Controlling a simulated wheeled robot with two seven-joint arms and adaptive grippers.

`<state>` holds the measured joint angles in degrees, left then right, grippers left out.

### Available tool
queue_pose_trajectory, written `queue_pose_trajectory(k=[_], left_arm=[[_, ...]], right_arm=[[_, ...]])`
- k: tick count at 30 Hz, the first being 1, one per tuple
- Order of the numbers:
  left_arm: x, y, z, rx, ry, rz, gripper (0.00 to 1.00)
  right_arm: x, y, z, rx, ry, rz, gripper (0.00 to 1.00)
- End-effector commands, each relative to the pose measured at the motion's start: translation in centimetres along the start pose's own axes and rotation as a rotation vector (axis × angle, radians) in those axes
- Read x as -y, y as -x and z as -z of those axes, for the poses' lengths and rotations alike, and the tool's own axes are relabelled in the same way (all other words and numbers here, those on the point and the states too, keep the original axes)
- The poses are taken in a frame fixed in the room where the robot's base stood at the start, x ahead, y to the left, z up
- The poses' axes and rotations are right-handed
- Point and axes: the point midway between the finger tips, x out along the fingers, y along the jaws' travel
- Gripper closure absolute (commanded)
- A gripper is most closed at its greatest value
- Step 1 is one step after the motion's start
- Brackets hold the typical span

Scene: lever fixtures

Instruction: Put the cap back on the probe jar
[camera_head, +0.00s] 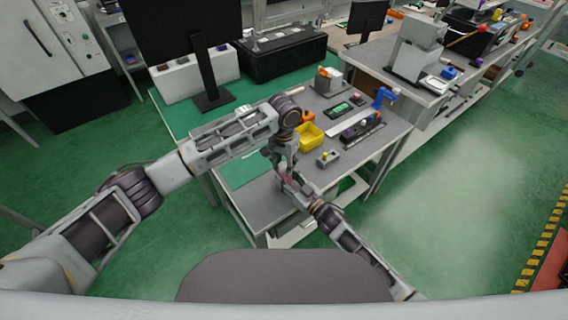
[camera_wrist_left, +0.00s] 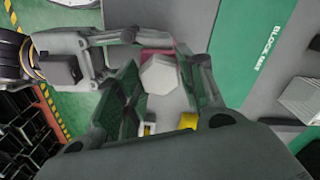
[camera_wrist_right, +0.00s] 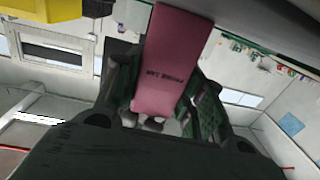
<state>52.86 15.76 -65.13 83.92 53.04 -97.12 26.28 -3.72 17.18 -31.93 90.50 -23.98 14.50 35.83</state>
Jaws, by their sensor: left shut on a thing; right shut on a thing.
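My left gripper (camera_head: 284,163) is above the front part of the grey table, close over my right gripper (camera_head: 296,184). In the left wrist view, its fingers are around a white, many-sided cap (camera_wrist_left: 160,75). Behind the cap shows part of the dark pink probe jar (camera_wrist_left: 150,53). My right gripper is shut on this jar, which shows large with its printed label in the right wrist view (camera_wrist_right: 170,65). In the head view the jar is a small pink patch (camera_head: 287,178), mostly hidden by the grippers. I cannot tell whether cap and jar touch.
The grey table (camera_head: 250,207) has a green mat (camera_head: 240,170) on its left. A yellow bin (camera_head: 311,136) and a small grey block (camera_head: 328,158) are just beyond the grippers. A fixture with knobs (camera_head: 362,130), a blue clamp (camera_head: 382,97) and a monitor (camera_head: 185,30) stand further back.

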Motion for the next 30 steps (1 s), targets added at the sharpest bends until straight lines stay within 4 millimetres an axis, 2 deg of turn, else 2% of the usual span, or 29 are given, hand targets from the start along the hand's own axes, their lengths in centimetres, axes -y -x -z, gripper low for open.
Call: queue_pose_trajectory(k=[2, 3, 9, 22, 30], left_arm=[[0.0, 0.0, 0.0, 0.0, 0.0, 0.0, 0.9], [0.0, 0.0, 0.0, 0.0, 0.0, 0.0, 0.59], [0.0, 0.0, 0.0, 0.0, 0.0, 0.0, 0.36], [0.0, 0.3, 0.0, -0.001, 0.0, 0.0, 0.36], [0.0, 2.6, 0.1, -0.002, 0.0, 0.0, 0.36]], right_arm=[[0.0, 0.0, 0.0, 0.0, 0.0, 0.0, 1.0], [0.0, 0.0, 0.0, 0.0, 0.0, 0.0, 1.0], [0.0, 0.0, 0.0, 0.0, 0.0, 0.0, 1.0], [0.0, 0.0, 0.0, 0.0, 0.0, 0.0, 1.0], [0.0, 0.0, 0.0, 0.0, 0.0, 0.0, 1.0]])
